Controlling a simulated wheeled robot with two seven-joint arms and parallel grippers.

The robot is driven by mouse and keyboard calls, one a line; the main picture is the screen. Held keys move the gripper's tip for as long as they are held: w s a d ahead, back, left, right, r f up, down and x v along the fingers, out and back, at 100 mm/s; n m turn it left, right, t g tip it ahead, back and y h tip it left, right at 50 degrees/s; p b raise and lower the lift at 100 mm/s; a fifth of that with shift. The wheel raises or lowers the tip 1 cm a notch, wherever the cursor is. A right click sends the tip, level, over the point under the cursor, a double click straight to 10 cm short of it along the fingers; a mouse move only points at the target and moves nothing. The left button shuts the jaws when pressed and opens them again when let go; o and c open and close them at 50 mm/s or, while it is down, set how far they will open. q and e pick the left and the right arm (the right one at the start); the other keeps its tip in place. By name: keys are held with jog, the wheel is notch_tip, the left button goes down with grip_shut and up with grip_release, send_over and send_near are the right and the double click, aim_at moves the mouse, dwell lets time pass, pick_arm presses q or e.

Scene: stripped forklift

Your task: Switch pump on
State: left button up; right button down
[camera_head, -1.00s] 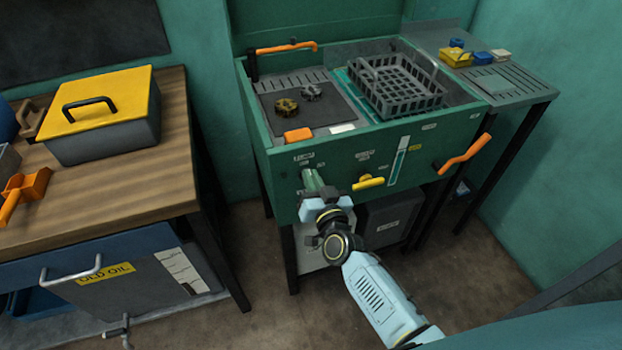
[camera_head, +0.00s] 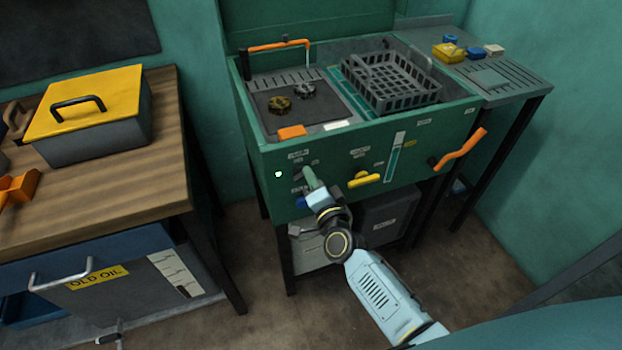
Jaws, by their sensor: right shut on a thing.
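The green parts washer (camera_head: 395,183) stands in the middle, with its controls on the front panel. My right gripper (camera_head: 309,178) reaches up to the left part of this panel and is shut on the pump switch, which its jaws mostly hide. A small white lamp (camera_head: 278,174) is lit on the panel just left of the gripper. The orange spout (camera_head: 280,46) runs along the back left of the washer, and a thin pale stream (camera_head: 308,56) falls from its end. My left gripper is not in view.
A yellow lever (camera_head: 364,180) and an orange crank handle (camera_head: 460,150) stick out right of my gripper. A grey basket (camera_head: 392,82) and two small gears (camera_head: 280,104) lie in the washer. A wooden bench (camera_head: 125,175) with a yellow-lidded box (camera_head: 90,105) stands left.

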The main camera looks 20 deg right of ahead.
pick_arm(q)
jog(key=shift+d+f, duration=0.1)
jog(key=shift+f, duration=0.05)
pick_arm(e)
jog(key=shift+f+m, duration=0.15)
jog(key=shift+m, duration=0.35)
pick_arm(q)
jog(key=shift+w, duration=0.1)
pick_arm(e)
jog(key=c, duration=1.5)
grip_release()
jog(key=shift+s, duration=0.15)
